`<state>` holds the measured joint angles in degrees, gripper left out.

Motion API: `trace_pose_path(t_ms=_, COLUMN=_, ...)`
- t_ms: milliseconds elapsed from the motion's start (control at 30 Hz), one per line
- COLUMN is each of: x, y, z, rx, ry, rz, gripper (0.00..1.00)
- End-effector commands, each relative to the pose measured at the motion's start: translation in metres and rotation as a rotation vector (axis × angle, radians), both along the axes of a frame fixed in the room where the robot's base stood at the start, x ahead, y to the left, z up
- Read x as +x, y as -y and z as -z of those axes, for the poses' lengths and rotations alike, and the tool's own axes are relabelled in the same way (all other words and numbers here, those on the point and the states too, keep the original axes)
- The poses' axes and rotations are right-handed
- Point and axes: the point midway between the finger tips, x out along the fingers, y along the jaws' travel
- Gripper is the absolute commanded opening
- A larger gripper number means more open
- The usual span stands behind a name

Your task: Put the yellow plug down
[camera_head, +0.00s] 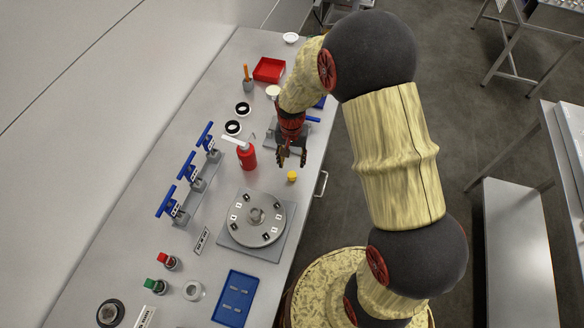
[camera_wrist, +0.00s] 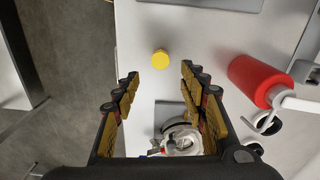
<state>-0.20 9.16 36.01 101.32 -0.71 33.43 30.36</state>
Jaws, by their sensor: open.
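The yellow plug (camera_head: 292,176) is a small round piece on the grey bench, close to the bench's right edge. In the wrist view the yellow plug (camera_wrist: 160,58) lies just beyond the fingertips, with bare bench around it. My gripper (camera_head: 291,161) is above the bench beside the plug in the head view. In the wrist view my gripper (camera_wrist: 160,74) has its fingers spread wide with nothing between the tips. It does not touch the plug.
A red pump bottle (camera_head: 246,154) stands left of my gripper. A round metal disc with several holes (camera_head: 257,217) sits on a plate in front. Blue-handled valves (camera_head: 188,171) line the left. A pale fitting (camera_wrist: 183,138) shows behind the fingers. A blue tray (camera_head: 236,297) lies nearer.

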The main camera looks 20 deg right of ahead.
Motion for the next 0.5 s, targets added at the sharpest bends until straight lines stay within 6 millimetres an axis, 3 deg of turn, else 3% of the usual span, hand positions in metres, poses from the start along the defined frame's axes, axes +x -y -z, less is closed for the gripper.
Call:
trace_pose_path(t_ms=100, x=0.000, y=0.000, z=-0.019, rx=0.000, ry=0.001, rz=0.000, gripper=0.43)
trace_pose_path(t_ms=367, x=-0.001, y=0.000, z=-0.046, rx=0.000, ry=0.012, rz=-0.009, gripper=0.43)
trace_pose_path(t_ms=500, x=-0.007, y=0.000, z=-0.090, rx=0.000, ry=0.059, rz=-0.052, gripper=0.43)
